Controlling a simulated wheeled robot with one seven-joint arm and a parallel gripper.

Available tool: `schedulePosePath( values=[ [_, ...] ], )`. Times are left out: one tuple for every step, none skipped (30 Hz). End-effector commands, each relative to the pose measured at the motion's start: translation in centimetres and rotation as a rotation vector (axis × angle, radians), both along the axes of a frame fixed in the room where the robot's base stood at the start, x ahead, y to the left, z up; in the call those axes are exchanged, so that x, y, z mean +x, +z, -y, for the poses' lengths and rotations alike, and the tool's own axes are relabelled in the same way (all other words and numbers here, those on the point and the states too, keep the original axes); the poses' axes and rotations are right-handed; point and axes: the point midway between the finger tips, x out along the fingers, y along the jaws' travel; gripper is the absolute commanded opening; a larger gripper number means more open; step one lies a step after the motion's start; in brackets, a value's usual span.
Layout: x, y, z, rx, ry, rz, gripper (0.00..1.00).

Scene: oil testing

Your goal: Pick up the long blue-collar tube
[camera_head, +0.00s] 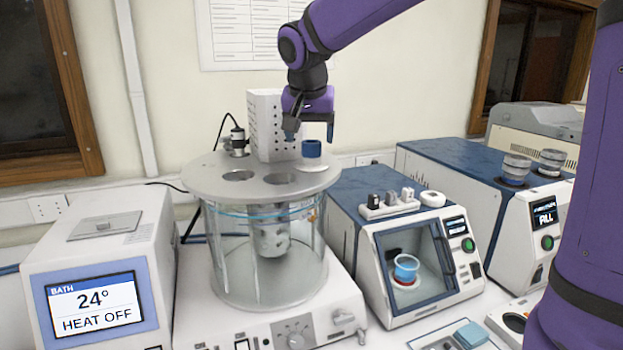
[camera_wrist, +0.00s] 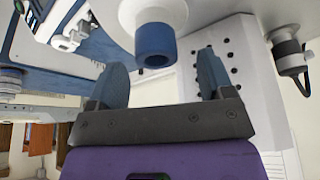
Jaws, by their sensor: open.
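The blue-collar tube (camera_head: 311,149) stands upright in the round grey lid of the glass bath, with its blue collar above a white disc. Its lower part is hard to make out through the glass. My gripper (camera_head: 311,134) is open and empty just above the collar, fingers pointing down. In the wrist view, the hollow blue collar (camera_wrist: 155,46) lies beyond the fingertips, in line with the gap between the two blue-tipped fingers (camera_wrist: 161,72). I see no contact between fingers and collar.
The bath lid (camera_head: 217,182) has two open holes left of the tube. A white perforated box (camera_head: 268,125) stands close behind my gripper. A dark-topped probe (camera_head: 238,140) stands at the lid's back left. A blue-topped tester (camera_head: 405,235) is to the right.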

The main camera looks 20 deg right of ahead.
Motion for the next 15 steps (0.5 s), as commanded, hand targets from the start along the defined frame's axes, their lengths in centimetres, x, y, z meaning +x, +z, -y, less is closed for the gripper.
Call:
schedulePosePath(
  values=[
    [0.0, -0.8, 0.3, 0.000, -0.001, -0.004, 0.74],
    [0.1, -1.2, 0.4, -0.001, 0.000, -0.003, 0.74],
    [0.3, -1.7, 0.5, -0.001, 0.000, -0.003, 0.74],
    [0.5, -2.0, 0.5, -0.002, 0.000, -0.002, 0.74],
    [0.6, -2.3, 0.6, -0.001, 0.001, -0.001, 0.74],
    [0.7, -2.6, 0.7, -0.002, 0.000, -0.002, 0.74],
    [0.7, -2.8, 0.7, -0.002, 0.000, -0.002, 0.74],
    [0.8, -2.9, 0.7, -0.002, 0.000, -0.002, 0.74],
    [0.9, -3.0, 0.7, -0.001, 0.001, -0.001, 0.74],
    [0.9, -3.1, 0.7, -0.001, 0.001, -0.001, 0.74],
    [0.9, -3.1, 0.7, 0.000, 0.001, 0.000, 0.74],
    [0.9, -3.1, 0.7, 0.000, 0.000, 0.000, 0.74],
    [0.9, -3.1, 0.7, 0.000, 0.000, 0.000, 0.74],
    [0.9, -3.0, 0.7, 0.000, 0.000, 0.000, 0.74],
    [0.9, -3.0, 0.7, 0.000, 0.000, 0.000, 0.74]
  ],
)
